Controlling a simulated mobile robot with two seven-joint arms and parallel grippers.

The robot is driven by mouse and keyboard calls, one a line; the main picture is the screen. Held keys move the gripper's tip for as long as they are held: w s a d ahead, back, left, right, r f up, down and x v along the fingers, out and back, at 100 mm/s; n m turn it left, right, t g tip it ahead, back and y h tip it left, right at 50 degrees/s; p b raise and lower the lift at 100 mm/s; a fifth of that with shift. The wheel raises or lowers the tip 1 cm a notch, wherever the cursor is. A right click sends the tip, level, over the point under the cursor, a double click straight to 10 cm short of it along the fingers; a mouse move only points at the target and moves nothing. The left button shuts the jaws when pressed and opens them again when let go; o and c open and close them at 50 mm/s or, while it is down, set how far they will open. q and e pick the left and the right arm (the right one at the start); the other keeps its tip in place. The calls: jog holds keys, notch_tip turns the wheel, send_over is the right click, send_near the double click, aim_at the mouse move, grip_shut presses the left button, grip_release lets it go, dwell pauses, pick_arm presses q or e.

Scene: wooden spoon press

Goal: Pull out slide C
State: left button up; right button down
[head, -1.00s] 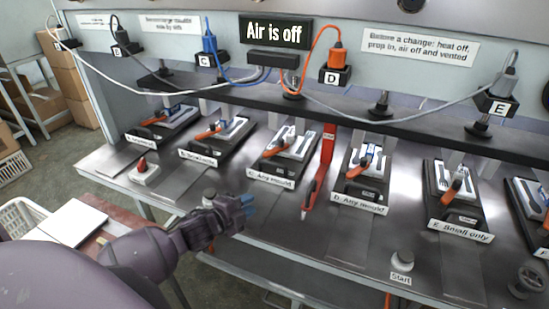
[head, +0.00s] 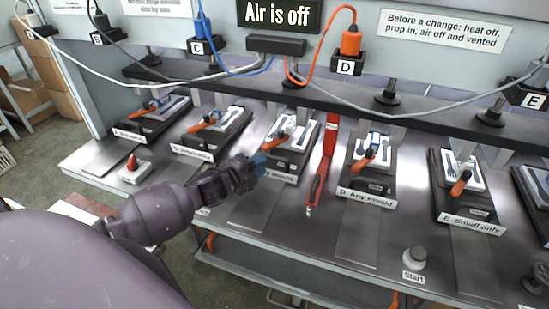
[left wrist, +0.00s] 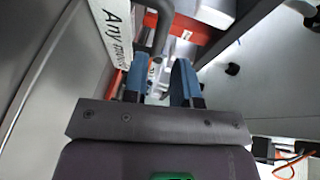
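Slide C (head: 297,131) is the station in the middle of the row, a dark block with a pale mould and an orange-handled clamp. Its label (head: 286,173) is partly covered by my left gripper (head: 260,163), which is at its front edge. In the left wrist view the two blue fingers (left wrist: 160,78) are apart. A grey curved bar, looking like a handle (left wrist: 161,32), lies ahead of and partly between the fingertips. I cannot tell if they touch it. The "Any mould" label (left wrist: 112,35) is beside it. My right gripper is not in view.
Slide D (head: 369,165) and slide E (head: 466,190) are to the right, others to the left. A red bar (head: 322,165) stands between C and D. A Start button (head: 414,257) and a red knob (head: 133,162) are on the bench. The sign (head: 278,15) reads "Air is off".

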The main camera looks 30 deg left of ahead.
aim_at(273, 159)
pick_arm(q)
jog(key=shift+x, duration=3.4)
jog(key=shift+c, duration=0.3)
grip_shut()
jog(key=shift+f, duration=0.1)
